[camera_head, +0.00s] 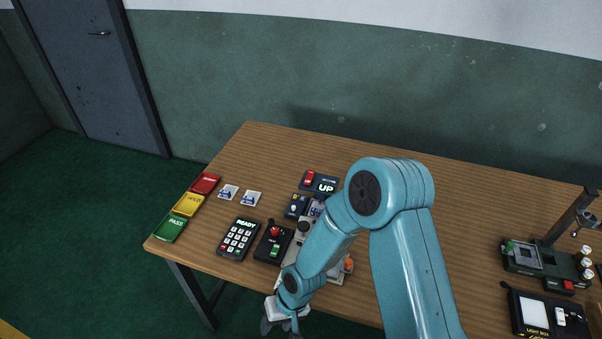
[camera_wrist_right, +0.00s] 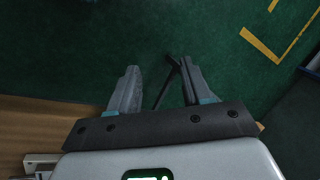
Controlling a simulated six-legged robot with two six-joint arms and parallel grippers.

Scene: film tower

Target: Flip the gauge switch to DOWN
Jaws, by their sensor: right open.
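The gauge switch box (camera_head: 320,183) sits at the back middle of the wooden table. It has a red switch (camera_head: 309,177) on its left and a lit label reading UP. My right gripper (camera_head: 283,325) hangs past the table's front edge, well in front of the switch box and apart from it. In the right wrist view my right gripper (camera_wrist_right: 158,88) is open and empty, with the green floor beyond its fingers. My left gripper is not in view.
My right arm hides part of the middle. A light box (camera_head: 545,315) stands at right.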

